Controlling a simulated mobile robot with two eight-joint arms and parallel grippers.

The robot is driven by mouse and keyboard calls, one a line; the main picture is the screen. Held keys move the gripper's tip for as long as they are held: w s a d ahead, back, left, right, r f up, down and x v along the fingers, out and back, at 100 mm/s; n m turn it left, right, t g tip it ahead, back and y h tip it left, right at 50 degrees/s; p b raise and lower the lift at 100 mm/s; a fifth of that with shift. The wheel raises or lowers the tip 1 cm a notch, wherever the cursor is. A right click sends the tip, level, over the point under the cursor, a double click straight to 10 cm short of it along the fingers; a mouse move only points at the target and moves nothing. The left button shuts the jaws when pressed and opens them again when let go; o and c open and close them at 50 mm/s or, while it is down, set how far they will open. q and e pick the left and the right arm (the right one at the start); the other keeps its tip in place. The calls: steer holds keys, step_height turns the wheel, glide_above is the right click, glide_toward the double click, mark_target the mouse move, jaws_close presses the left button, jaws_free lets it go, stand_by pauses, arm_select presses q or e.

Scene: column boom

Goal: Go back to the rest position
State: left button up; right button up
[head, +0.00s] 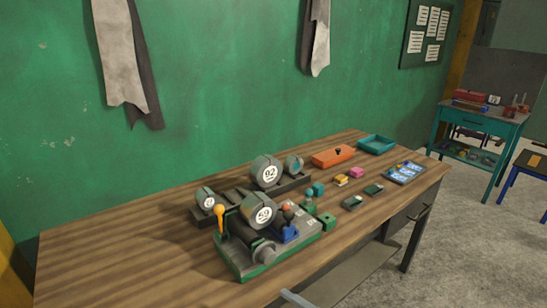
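Neither of my grippers can be made out in the head view. A small pale grey piece shows at the bottom edge, in front of the table, and I cannot tell what it is. The wooden table (110,240) stands against the green wall. On it is a green-based machine (262,250) with an orange-knobbed lever (219,211) and a round part marked 59 (263,212). Behind it, a dark rack (292,184) carries round grey parts, one marked 92 (267,172).
An orange box (333,157), a teal tray (376,144) and a blue-and-white card tray (405,173) lie toward the table's right end. Small coloured blocks lie between. The table's left part is clear. A teal workbench (480,122) and a stool (530,160) stand at right.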

arm_select(q)
step_height(320, 180, up, 7)
steer(key=w+p, duration=0.1)
steer(key=p, duration=0.4)
steer(key=shift+w+r, duration=0.15)
steer(key=shift+w, duration=0.15)
arm_select(e)
steer(key=s+d+f+n+g+h, duration=0.2)
steer(key=s+d+n+g+h, duration=0.3)
steer(key=s+d+n+h, duration=0.5)
steer(key=s+d, duration=0.3)
steer(key=s, duration=0.1)
steer(key=shift+s+n+g, duration=0.4)
arm_select(q)
steer(key=shift+c, duration=0.2)
arm_select(e)
steer(key=shift+d, duration=0.1)
